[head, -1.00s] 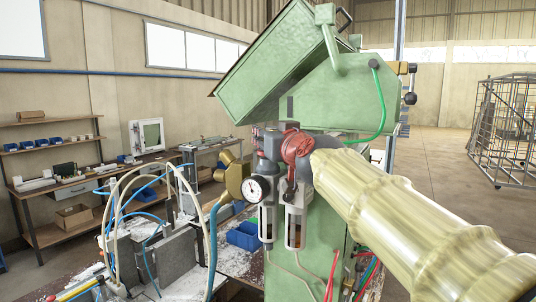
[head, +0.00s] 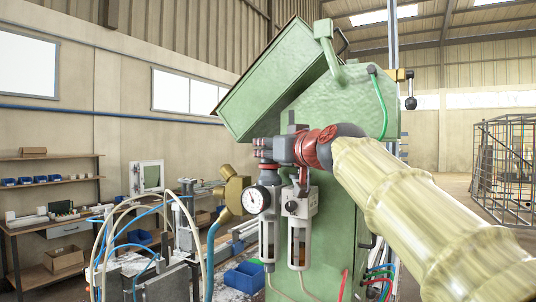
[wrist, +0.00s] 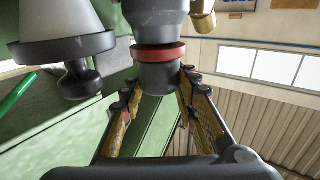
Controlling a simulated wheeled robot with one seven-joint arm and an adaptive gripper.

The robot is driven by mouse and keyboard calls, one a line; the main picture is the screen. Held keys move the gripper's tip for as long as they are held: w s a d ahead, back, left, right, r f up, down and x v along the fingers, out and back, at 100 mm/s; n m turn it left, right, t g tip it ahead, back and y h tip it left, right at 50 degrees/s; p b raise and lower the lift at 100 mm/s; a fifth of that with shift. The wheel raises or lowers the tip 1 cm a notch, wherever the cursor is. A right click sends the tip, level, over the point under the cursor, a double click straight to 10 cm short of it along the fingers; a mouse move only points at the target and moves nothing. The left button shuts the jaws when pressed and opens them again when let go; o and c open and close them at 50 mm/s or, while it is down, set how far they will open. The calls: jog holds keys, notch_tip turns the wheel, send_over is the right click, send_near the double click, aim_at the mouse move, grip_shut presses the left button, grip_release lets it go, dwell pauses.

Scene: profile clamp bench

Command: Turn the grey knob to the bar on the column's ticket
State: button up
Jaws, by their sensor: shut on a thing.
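The grey knob (wrist: 158,78), with a red ring round it, sits between my fingers in the wrist view. My gripper (wrist: 158,92) is shut on its sides. In the head view, my gripper (head: 272,150) reaches in from the right to the top of the left regulator unit, where it hides much of the knob. A round white gauge (head: 256,199) is on the front of that unit. The green column (head: 335,225) stands behind. I cannot make out the ticket or its bar, nor any mark on the knob.
A second unit with a clear bowl (head: 299,235) hangs close on the right. A brass fitting with a blue hose (head: 233,192) is close on the left. A green sloping hood (head: 268,80) rises above. Looping hoses (head: 130,215) stand at lower left.

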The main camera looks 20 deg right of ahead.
jog(key=shift+s+r, duration=0.15)
jog(key=shift+r, duration=0.1)
jog(key=o, duration=0.7)
jog(key=shift+s, duration=0.1)
jog(key=shift+o, duration=1)
jog(key=shift+s+d+r, duration=0.1)
jog(key=shift+s, duration=0.1)
jog(key=o, duration=0.3)
jog(key=shift+w+f, duration=0.2)
jog(key=shift+w, duration=0.05)
jog(key=shift+o, duration=0.2)
jog(key=shift+s, duration=0.1)
jog(key=s+d, duration=0.2)
jog(key=s, duration=1)
